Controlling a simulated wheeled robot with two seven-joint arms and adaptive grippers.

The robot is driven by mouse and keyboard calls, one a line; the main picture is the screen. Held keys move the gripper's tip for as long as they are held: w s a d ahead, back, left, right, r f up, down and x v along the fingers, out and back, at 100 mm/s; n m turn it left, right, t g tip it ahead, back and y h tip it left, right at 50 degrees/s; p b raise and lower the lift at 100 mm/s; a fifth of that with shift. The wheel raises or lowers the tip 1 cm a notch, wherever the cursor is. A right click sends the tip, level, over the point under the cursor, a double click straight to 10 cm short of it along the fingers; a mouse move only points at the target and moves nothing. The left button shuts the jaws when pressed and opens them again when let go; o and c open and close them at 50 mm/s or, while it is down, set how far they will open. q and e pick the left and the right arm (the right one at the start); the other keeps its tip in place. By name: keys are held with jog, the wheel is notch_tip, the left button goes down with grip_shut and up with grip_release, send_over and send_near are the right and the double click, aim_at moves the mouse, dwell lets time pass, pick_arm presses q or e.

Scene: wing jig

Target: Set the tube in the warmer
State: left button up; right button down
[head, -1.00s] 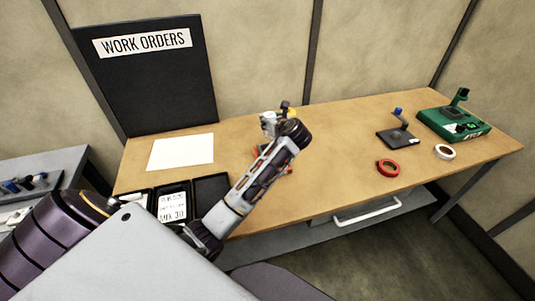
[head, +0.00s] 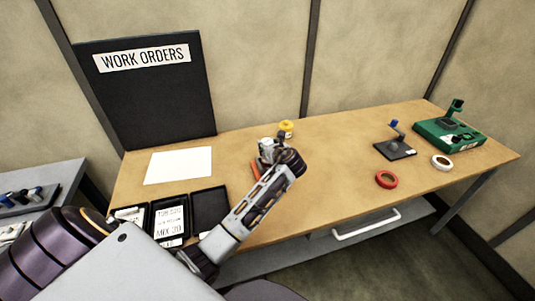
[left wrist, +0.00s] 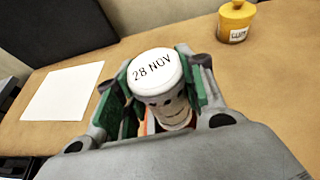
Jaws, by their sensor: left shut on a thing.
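My left gripper (left wrist: 155,95) is shut on a white-capped container (left wrist: 162,92) marked "28 NOV", with its cap facing the wrist camera. In the head view, this gripper (head: 268,152) is over the middle of the bench, and the container is small and partly hidden by my arm. I cannot tell whether the container is the tube the task names. A green device (head: 448,135) with a raised post stands at the far right of the bench, away from the gripper. I cannot tell whether it is the warmer. My right gripper is not in view.
A yellow jar (head: 286,129) stands behind the gripper; it also shows in the left wrist view (left wrist: 236,20). Red tape (head: 386,179), white tape (head: 441,162) and a black-based stand (head: 395,149) are to the right. Black trays (head: 210,211) lie at the front left.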

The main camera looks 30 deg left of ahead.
pick_arm(q)
jog(key=shift+f, duration=0.1)
jog(key=shift+f, duration=1.8)
jog(key=o, duration=1.1)
jog(key=shift+f, duration=0.1)
jog(key=shift+c, duration=0.2)
jog(key=v, duration=1.2)
